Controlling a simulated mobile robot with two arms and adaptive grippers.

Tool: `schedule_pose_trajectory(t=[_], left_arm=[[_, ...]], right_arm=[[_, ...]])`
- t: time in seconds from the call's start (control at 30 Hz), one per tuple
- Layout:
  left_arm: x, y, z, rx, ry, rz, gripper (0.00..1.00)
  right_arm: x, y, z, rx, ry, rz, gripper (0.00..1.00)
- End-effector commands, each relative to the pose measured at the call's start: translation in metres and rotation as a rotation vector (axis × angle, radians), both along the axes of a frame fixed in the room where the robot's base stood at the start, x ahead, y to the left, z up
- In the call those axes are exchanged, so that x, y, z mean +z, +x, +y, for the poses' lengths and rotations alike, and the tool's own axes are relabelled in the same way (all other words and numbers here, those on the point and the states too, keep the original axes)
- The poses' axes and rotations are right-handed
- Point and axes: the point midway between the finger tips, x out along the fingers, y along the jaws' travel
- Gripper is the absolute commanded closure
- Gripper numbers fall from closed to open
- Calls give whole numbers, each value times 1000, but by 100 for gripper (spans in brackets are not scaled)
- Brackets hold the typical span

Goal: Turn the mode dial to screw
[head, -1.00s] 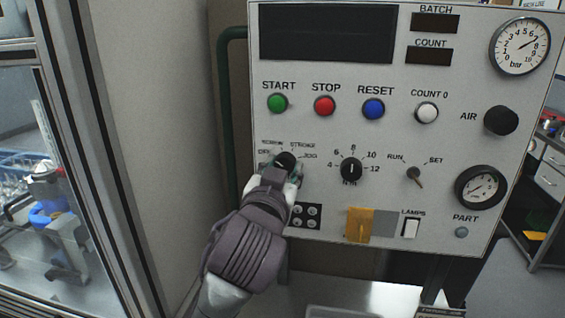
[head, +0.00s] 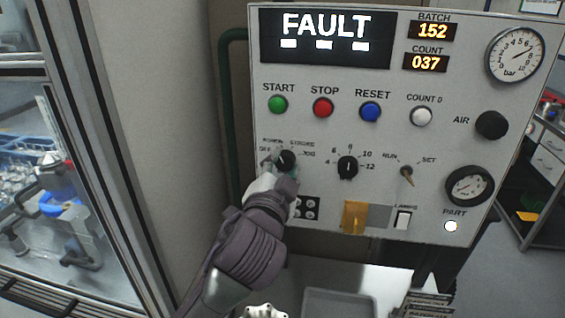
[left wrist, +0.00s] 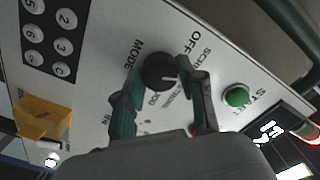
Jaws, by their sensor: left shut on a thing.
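The mode dial (head: 286,160) is a round black knob at the lower left of the light grey control panel (head: 330,135). Labels OFF, SCREW, STROKE and JOG run around it. My left gripper (head: 283,170) reaches up from below and is shut on the dial. In the left wrist view the dial (left wrist: 158,72) sits between the two green-tipped fingers (left wrist: 160,98). Its white mark faces the SCREW and STROKE side; I cannot tell exactly which label it meets. The fingers hide part of the dial and labels. My right gripper is out of view.
The display (head: 326,38) reads FAULT. Green START (head: 278,104), red STOP (head: 323,107) and blue RESET (head: 370,111) buttons sit above the dial. A numbered keypad (head: 308,208) and yellow flap (head: 354,217) lie close to its lower right. A grey tray (head: 345,303) stands below.

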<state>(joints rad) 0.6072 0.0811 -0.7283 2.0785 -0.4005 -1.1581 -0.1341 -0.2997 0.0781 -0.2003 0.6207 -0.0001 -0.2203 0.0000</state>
Motion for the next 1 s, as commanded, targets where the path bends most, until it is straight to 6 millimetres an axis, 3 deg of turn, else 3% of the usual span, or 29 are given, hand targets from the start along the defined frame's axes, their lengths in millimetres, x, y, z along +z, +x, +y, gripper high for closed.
schedule_pose_trajectory(t=[0.4,0.43,0.57,0.87,1.0], left_arm=[[-1,0,0,1,7,-1,95],[-1,0,0,1,7,-1,56],[-1,0,0,1,6,0,35],[0,-1,0,0,6,-1,35],[-1,-12,2,-2,4,0,35]], right_arm=[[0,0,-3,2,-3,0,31],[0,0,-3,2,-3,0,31],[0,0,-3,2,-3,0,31],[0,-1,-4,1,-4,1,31],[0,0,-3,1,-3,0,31]])
